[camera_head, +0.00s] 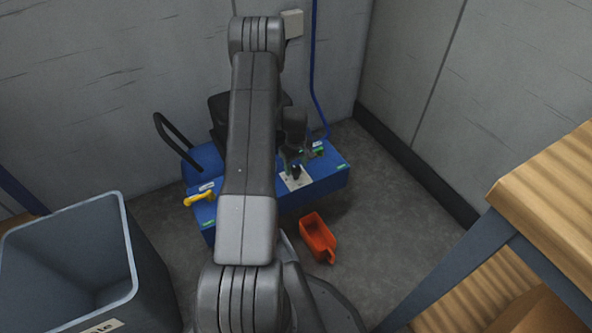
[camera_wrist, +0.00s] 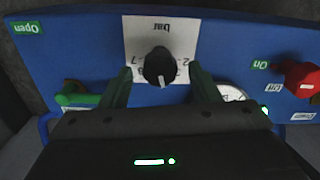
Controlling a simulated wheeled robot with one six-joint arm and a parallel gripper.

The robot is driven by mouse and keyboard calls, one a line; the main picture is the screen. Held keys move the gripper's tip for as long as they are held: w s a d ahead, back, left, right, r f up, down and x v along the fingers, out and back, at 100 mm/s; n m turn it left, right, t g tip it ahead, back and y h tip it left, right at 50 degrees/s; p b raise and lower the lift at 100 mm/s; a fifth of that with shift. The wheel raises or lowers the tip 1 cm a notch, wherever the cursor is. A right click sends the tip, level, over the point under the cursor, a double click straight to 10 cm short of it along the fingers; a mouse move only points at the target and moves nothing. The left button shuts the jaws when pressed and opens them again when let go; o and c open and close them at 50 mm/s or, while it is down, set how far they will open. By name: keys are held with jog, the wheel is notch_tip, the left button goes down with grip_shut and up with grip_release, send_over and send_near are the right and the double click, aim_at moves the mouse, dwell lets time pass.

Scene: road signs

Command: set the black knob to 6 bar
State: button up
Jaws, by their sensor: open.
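The black knob (camera_wrist: 158,66) sits on a white plate (camera_wrist: 140,30) with a number scale and the word "bar", upside down in the wrist view. A small pale mark shows on the knob's lower edge; I cannot read surely which number it points to. In the head view, the knob (camera_head: 296,171) is on top of the blue unit (camera_head: 325,178). My gripper (camera_wrist: 160,72) is open, with one finger on each side of the knob and visible gaps between. In the head view my arm hides part of the unit.
A red switch (camera_wrist: 300,78) with On/Off labels and a green handle (camera_wrist: 77,97) flank the plate. A round gauge (camera_wrist: 232,92) is partly hidden by a finger.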

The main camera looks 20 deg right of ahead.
jog(key=shift+f, duration=0.7)
jog(key=c, duration=1)
jog(key=shift+m, duration=0.3)
jog(key=m, duration=0.5)
jog(key=shift+m+b, duration=0.3)
jog(key=shift+b, duration=0.1)
jog(key=m, duration=0.5)
jog(key=shift+m, duration=0.4)
